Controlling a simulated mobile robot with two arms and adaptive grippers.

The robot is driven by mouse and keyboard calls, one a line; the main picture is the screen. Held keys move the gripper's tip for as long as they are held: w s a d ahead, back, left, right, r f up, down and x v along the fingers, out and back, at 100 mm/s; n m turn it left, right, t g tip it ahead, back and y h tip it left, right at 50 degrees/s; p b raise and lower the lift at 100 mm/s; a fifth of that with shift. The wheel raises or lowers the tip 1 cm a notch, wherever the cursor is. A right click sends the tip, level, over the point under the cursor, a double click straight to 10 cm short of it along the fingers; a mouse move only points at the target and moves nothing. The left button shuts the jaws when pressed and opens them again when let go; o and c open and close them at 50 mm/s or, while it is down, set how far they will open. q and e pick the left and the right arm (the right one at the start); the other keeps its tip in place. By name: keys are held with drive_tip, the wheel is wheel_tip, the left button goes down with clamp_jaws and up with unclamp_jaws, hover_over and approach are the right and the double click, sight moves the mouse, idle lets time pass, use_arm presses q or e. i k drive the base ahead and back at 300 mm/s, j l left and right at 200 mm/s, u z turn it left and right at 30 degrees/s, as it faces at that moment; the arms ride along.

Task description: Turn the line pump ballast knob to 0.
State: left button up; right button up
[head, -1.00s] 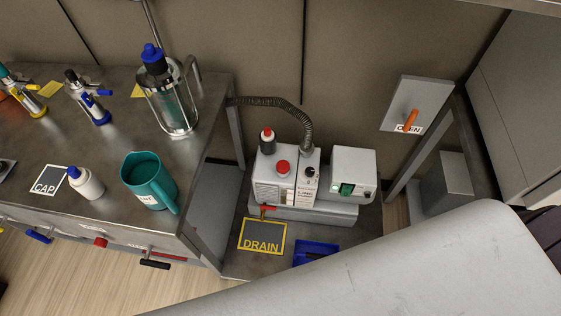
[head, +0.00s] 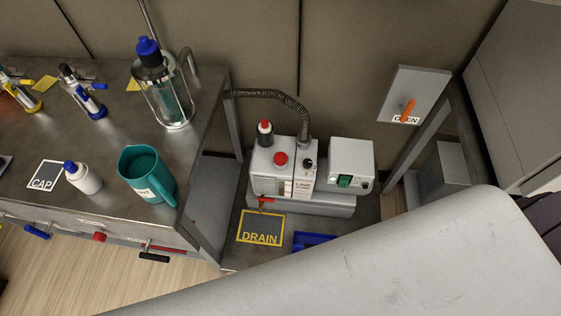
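The line pump (head: 279,172) is a white unit with a "LINE" label, standing low on a shelf to the right of the bench. On its top are a red cap (head: 281,158) and a small black knob (head: 308,164) with a light mark; which of its parts is the ballast knob, and its setting, are too small to read. A dark bottle with a red top (head: 265,134) stands at its back left. A white box with a green switch (head: 344,181) adjoins it on the right. Neither gripper is in view.
A large pale grey surface (head: 380,265) fills the lower right, in front of the shelf. A DRAIN mat (head: 261,228) and blue tray (head: 314,240) lie before the pump. A ribbed hose (head: 265,94) rises behind it. The bench (head: 105,185) holds a teal jug (head: 146,175).

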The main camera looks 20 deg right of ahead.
sight(307, 162)
drive_tip(key=z, duration=0.9)
